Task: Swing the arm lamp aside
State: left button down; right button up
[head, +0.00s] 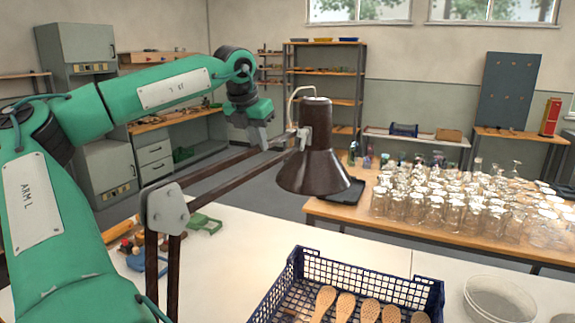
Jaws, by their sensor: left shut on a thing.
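The arm lamp has a dark brown cone shade (314,160) that hangs over the white table. Its two-bar arm (215,178) runs from a grey joint plate (166,208) at lower left up to the shade. My left gripper (263,142) reaches down from above and is shut on the lamp's arm, a little left of the shade. Its fingertips are partly hidden at the bars. My right gripper is not in view. The lamp's base is out of frame.
Many glasses (450,205) crowd the wooden table behind. Green and blue tools (203,224) lie on the white table at left.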

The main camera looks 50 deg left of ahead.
pick_arm(q)
jog(key=s+a+n+b, duration=0.2)
jog(key=s+a, duration=0.2)
jog(key=a, duration=0.3)
jog(key=shift+y, duration=0.4)
jog(key=shift+a+r, duration=0.1)
jog(key=c, duration=1.4)
grip_release()
jog(key=shift+g, duration=0.3)
jog(key=shift+b+v, duration=0.8)
jog(key=shift+v, duration=6.1)
